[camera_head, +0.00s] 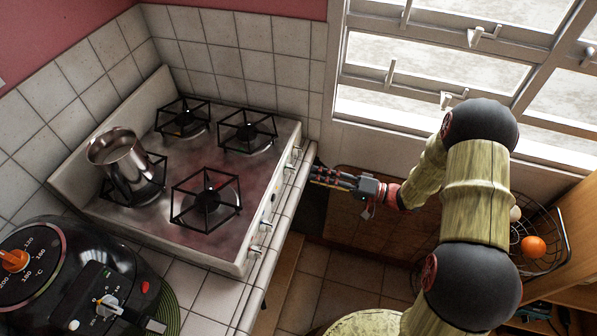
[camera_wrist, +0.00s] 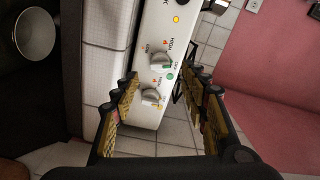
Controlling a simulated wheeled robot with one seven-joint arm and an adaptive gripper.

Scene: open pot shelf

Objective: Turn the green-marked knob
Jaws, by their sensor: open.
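The green-marked knob (camera_wrist: 160,62) is a grey knob on the white stove panel in the wrist view. Green marks show on it and on the panel beside it. A second knob (camera_wrist: 152,97) sits nearer the panel's end. My gripper (camera_wrist: 165,80) is open and empty, its fingers to the left and right of the knobs in the picture. It appears short of the knobs, with no contact visible. In the head view my gripper (camera_head: 316,172) is at the far right end of the stove (camera_head: 190,230) front, beside the far knobs (camera_head: 291,164). Green marking cannot be made out there.
A metal pot (camera_head: 122,165) stands on the left rear burner. A black appliance (camera_head: 75,290) sits at lower left. The tiled counter edge (camera_head: 264,280) runs along the stove front. A wire basket (camera_head: 545,235) with fruit is at right. A round metal pan (camera_wrist: 35,35) shows in the wrist view.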

